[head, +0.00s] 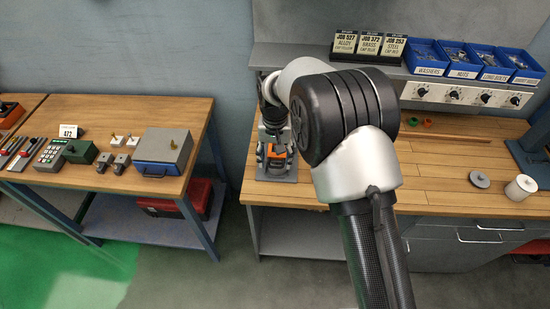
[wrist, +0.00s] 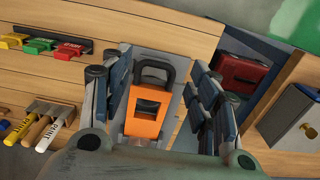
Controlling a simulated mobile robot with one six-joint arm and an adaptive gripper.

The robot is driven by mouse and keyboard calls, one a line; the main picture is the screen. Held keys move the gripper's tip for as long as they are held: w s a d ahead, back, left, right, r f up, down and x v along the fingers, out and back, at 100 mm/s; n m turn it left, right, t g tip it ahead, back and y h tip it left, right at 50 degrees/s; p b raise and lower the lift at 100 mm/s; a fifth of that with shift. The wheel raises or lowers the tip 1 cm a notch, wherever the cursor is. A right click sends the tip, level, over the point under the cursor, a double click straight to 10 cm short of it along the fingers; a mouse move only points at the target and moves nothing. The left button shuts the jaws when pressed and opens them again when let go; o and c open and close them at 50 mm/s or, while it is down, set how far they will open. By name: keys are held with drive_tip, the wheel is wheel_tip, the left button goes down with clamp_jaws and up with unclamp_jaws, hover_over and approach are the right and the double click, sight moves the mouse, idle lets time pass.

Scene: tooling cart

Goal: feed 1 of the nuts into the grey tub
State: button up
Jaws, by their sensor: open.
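The blue nuts bin (head: 468,62), labelled NUTS, stands on the shelf at the back right of the head view, between the washers bin and a bolts bin. Its small contents cannot be told apart. I cannot make out a grey tub in either view; my arm covers the middle of the bench. My gripper (wrist: 162,68) is open in the wrist view, its fingers either side of an orange block with a dark loop handle (wrist: 146,112). No grip on it shows. In the head view my gripper (head: 274,138) is low at the bench's left end, partly hidden.
A grey disc (head: 479,179) and a white spool (head: 520,187) stand on the bench's right. The left bench holds a grey-and-blue box (head: 163,152) and small parts. The front right of the bench has bare wood.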

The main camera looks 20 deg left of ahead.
wheel_tip(320, 180, up, 16)
drive_tip(key=p, duration=1)
drive_tip(key=shift+r, duration=0.2)
idle(0.6)
drive_tip(key=shift+p, duration=0.35)
wheel_tip(320, 180, up, 12)
idle(0.5)
drive_tip(key=shift+c, duration=0.5)
